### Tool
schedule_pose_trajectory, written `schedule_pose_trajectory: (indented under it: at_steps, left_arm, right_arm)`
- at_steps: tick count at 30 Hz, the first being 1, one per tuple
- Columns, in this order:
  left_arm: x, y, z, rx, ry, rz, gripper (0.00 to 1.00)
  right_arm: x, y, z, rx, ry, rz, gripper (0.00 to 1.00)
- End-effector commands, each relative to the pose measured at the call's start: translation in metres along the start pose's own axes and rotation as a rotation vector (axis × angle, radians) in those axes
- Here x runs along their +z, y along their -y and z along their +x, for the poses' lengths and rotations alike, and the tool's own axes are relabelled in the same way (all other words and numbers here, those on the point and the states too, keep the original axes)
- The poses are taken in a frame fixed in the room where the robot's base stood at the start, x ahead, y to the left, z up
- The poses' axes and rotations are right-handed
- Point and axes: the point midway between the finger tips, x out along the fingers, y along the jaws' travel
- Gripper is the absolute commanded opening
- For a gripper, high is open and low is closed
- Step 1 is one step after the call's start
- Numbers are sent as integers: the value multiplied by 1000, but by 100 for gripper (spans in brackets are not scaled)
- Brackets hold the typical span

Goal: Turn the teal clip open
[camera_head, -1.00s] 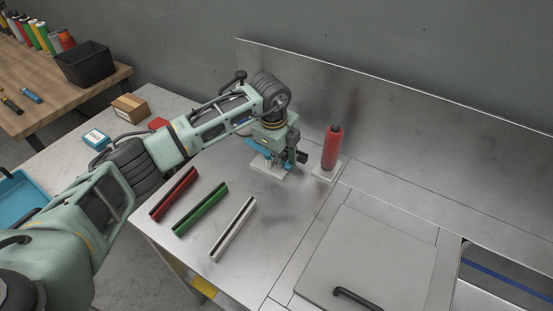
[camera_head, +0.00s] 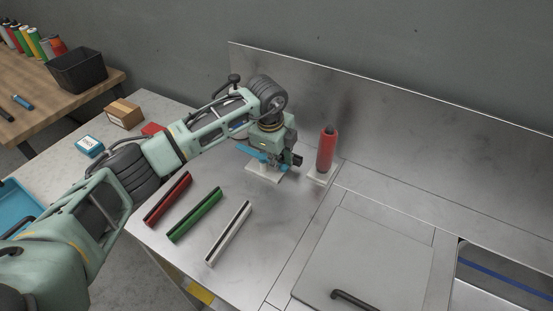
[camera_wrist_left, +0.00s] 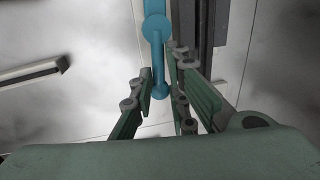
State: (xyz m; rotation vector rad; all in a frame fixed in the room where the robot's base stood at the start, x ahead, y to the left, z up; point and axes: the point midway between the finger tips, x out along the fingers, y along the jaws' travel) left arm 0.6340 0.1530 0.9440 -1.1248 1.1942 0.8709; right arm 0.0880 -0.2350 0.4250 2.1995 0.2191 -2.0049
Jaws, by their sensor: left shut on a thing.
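The teal clip (camera_head: 254,154) sits above a small white base (camera_head: 256,176) on the metal worktop, partly hidden by my left gripper. In the left wrist view, the clip (camera_wrist_left: 154,27) shows a round hub with a narrow arm running down between my fingers. My left gripper (camera_wrist_left: 160,85) is shut on this arm, one green finger on each side. In the head view, the left gripper (camera_head: 276,160) points down at the clip, its fingertips largely hidden. My right gripper is not in view.
A red bottle (camera_head: 327,152) stands on a white base just right of the gripper. Red (camera_head: 168,198), green (camera_head: 195,215) and white (camera_head: 229,232) bars lie at the front left. A metal back panel (camera_head: 400,125) rises behind.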

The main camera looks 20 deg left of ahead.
Motion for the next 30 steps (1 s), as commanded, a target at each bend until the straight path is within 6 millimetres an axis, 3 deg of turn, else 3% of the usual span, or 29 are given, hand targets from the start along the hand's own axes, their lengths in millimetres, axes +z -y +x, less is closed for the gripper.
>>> schedule_pose_trajectory:
  at_steps: [6,7,12,23,30]
  left_arm:
    - [-2,4,-4,-14,-4,4,0]
    - [-2,4,-4,-14,-4,4,16]
    - [-1,3,-3,-10,-3,3,28]
    - [0,2,-6,-6,-1,1,28]
    - [0,3,-48,-9,0,3,28]
  right_arm:
    - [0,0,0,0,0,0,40]
    - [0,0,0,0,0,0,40]
    - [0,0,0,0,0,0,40]
    - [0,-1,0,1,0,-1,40]
    - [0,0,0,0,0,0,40]
